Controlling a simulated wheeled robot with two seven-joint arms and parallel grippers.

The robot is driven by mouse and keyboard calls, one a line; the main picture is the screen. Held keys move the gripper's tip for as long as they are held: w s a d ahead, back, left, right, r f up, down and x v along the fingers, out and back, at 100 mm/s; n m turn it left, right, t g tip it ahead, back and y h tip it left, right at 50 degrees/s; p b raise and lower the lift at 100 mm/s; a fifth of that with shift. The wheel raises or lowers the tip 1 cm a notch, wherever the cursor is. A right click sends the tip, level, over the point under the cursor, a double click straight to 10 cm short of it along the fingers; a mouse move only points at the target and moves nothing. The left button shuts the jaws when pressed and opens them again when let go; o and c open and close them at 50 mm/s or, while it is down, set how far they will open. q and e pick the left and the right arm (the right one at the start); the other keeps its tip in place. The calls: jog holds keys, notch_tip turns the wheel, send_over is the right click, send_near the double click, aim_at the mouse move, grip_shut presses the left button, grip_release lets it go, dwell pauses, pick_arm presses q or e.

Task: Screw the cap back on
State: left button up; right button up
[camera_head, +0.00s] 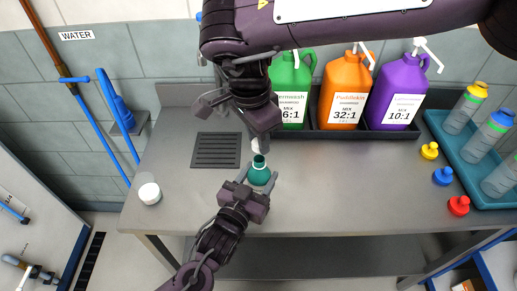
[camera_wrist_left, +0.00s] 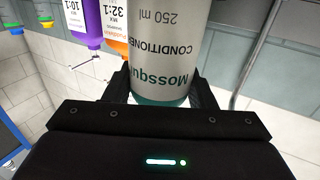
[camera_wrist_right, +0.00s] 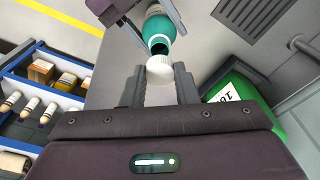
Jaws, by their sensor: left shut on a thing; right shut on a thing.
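The bottle (camera_head: 259,176), teal at its shoulder with a dark open neck, stands out between the fingers of my left gripper (camera_head: 258,184), which is shut on it. In the left wrist view its grey body (camera_wrist_left: 165,45) reads "250 ml CONDITIONER". The white ribbed cap (camera_wrist_right: 160,69) is between the fingertips of my right gripper (camera_wrist_right: 160,88), which is shut on it. The cap is close above the bottle's mouth; the right wrist view shows the dark opening (camera_wrist_right: 158,46) beside it, so the cap does not cover it fully. In the head view the right gripper partly hides the cap.
Green (camera_head: 291,85), orange (camera_head: 344,88) and purple (camera_head: 397,90) pump jugs stand in a dark tray at the back. A white-topped jar (camera_head: 149,193) sits at left. Yellow (camera_head: 430,150), blue (camera_head: 443,176) and red (camera_head: 459,205) caps lie near the teal tray (camera_head: 462,160). The counter's middle right is clear.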

aim_at(259, 180)
jog(key=shift+f, duration=1)
jog(key=shift+f, duration=0.1)
jog(key=shift+f, duration=0.75)
jog(key=shift+f, duration=0.6)
